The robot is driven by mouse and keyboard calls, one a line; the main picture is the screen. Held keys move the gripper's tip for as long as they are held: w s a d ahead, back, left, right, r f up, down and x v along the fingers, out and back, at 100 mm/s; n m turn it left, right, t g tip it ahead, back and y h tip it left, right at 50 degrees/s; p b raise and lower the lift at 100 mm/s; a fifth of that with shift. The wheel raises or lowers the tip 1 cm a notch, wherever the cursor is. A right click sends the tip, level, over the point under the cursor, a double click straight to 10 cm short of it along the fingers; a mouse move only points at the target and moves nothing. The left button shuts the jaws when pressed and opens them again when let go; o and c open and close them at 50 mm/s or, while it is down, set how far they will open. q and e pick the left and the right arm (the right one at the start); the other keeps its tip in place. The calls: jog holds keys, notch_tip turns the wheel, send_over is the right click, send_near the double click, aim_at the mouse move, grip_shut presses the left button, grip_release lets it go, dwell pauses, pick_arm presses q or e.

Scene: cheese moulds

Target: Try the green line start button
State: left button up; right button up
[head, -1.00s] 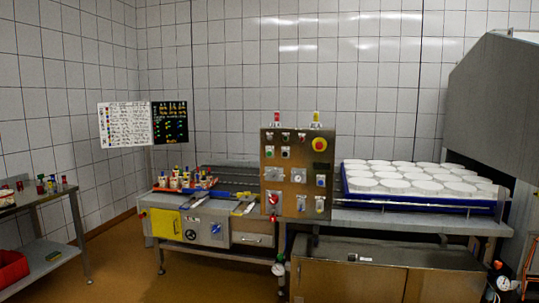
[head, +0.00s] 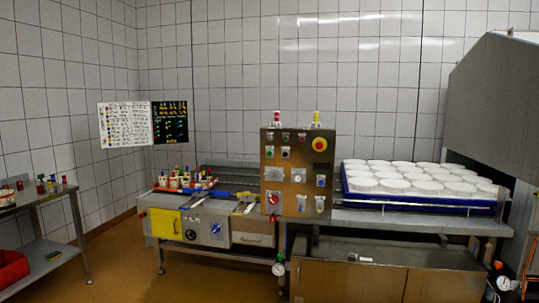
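A brown metal control panel (head: 297,172) stands upright at the middle of the line in the head view. It carries a green button (head: 285,153) at its upper left, on a pale plate. A large red knob on a yellow disc (head: 319,144) sits at its upper right. A red switch (head: 273,198) is at the lower left, and a blue button (head: 320,181) is at the right. Small lamps run along the top row. Neither of my grippers is in view.
White round moulds (head: 405,175) fill a blue tray (head: 420,204) right of the panel. Left of it, an orange-red tray (head: 185,188) holds several small bottles on the bench. A side table (head: 40,200) stands at far left. Brown floor (head: 130,268) is open between them.

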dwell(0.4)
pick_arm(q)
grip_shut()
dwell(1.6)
